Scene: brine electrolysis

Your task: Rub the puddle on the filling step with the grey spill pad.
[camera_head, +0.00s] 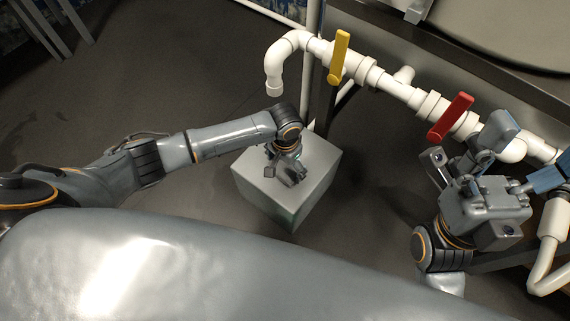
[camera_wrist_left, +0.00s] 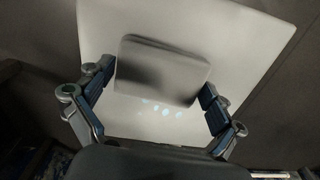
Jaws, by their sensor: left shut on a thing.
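The filling step (camera_head: 318,160) is a pale grey block on the floor, below the pipe. My left gripper (camera_head: 291,172) points down at its top. In the left wrist view my left gripper (camera_wrist_left: 157,95) is shut on the grey spill pad (camera_wrist_left: 165,68), a flat rounded slab between its fingers. Small bright glints of the puddle (camera_wrist_left: 165,111) show on the step's top (camera_wrist_left: 120,18) beside the pad's lower edge. Whether the pad touches the step I cannot tell. My right gripper (camera_head: 523,155) is empty, with its fingers apart near the pipe at the right.
A white pipe (camera_head: 398,88) runs above and right of the step, with a yellow valve handle (camera_head: 339,57), a red valve handle (camera_head: 450,117) and a downturned spout (camera_head: 274,80). A post stands behind the step. Dark floor (camera_head: 170,80) is clear at the left.

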